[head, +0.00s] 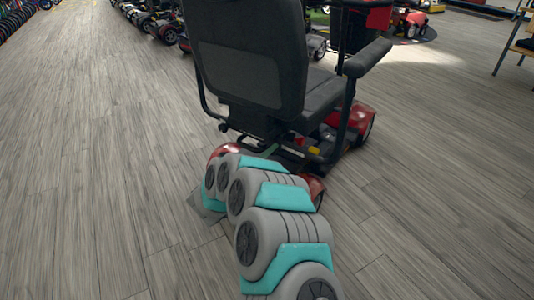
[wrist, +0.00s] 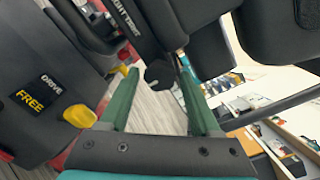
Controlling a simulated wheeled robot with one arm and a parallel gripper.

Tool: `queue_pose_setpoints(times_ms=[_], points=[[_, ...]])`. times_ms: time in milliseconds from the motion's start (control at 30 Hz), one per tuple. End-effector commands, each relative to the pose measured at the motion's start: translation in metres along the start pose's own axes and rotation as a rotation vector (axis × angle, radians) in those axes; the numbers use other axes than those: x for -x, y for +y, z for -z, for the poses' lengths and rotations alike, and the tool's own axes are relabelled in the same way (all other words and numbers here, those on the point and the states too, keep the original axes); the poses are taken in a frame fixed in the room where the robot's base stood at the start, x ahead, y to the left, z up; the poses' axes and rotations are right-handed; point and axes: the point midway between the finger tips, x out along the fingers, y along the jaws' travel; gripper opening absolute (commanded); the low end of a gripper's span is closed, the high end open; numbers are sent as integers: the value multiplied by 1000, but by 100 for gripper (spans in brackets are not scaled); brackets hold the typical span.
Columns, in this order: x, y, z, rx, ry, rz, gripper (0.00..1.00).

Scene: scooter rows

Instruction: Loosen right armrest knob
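The red scooter (head: 365,122) stands ahead in the head view, with its black seat back (head: 248,55) towards me. Its right armrest (head: 367,57) sticks out on the right side of the seat. In the wrist view a black knob (wrist: 158,77) sits below a dark bar. My gripper (wrist: 158,66) is open, its two green fingers on either side of the knob. A gap shows between each finger and the knob, so I see no firm grip. In the head view the seat and my arm hide the knob and most of the gripper.
In the wrist view a yellow lever (wrist: 79,117) and a DRIVE/FREE label (wrist: 38,95) sit close left of the fingers. More scooters (head: 158,22) line the back left. A bench (head: 520,42) stands far right. The wooden floor is clear on both sides.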

Motion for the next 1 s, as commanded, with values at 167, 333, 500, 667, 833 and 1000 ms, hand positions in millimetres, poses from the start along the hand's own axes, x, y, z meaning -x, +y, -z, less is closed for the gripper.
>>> queue_pose_setpoints(times_ms=[167, 333, 500, 667, 833, 1000], points=[[0, 0, 0, 0, 0, 0, 43], [0, 0, 0, 0, 0, 0, 24], [0, 0, 0, 0, 0, -1, 4], [0, 0, 0, 0, 0, -1, 0], [0, 1, 0, 14, 0, -1, 0], [0, 1, 1, 71, 0, -1, 0]])
